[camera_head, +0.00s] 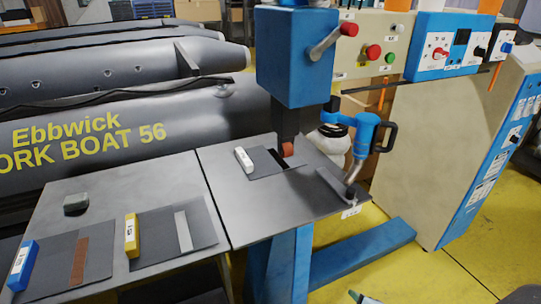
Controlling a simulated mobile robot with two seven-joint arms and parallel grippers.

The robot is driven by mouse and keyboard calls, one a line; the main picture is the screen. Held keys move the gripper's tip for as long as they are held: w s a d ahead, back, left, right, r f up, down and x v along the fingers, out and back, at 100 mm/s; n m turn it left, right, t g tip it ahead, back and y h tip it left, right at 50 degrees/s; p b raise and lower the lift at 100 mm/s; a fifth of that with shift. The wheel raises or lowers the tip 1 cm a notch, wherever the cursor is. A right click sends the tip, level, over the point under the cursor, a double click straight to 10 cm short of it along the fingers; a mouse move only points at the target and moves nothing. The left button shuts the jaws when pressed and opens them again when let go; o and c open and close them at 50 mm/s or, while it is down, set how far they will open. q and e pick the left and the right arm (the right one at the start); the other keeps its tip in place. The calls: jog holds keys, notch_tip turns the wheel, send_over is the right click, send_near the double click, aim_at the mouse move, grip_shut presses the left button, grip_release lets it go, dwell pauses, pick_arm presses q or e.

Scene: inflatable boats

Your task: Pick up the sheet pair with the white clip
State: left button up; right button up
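The white clip (244,160) sits on the left edge of a dark grey sheet pair (264,162). The pair lies flat on the welding machine's grey table (250,205), just left of and partly beneath the machine's press head with its orange-red roller (287,149). The right part of the pair is hidden by or merges with the dark area under the head. I cannot make out the separate sheets. Neither of my grippers can be clearly made out. Nothing is seen touching the clip or the sheets.
A yellow-clipped pair (175,238) and a blue-clipped pair (75,258) lie on the left table, near a dark block (76,203). A grey boat (100,140) lies behind. Small unclear objects show at the bottom edge.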

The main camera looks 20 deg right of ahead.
jog(key=s+a+f+m+g+y, duration=0.1)
jog(key=s+a+f+m+g, duration=0.15)
jog(key=s, duration=0.35)
jog(key=s+a+f+m+g+y, duration=0.1)
jog(key=s+f+m+g, duration=0.1)
jog(key=s+f, duration=0.35)
jog(key=s+a+f+m+g+y, duration=0.1)
jog(key=s+a+m+g, duration=0.1)
jog(key=s, duration=0.5)
jog(key=a+f+m+t+y, duration=0.1)
jog(key=a+f+t, duration=0.2)
jog(key=f, duration=0.3)
jog(key=shift+s+a+t, duration=0.15)
jog(key=shift+t, duration=0.7)
jog(key=shift+m+y, duration=0.25)
jog(key=shift+y, duration=0.05)
jog(key=shift+c, duration=1.1)
jog(key=shift+s, duration=0.1)
jog(key=shift+c, duration=0.2)
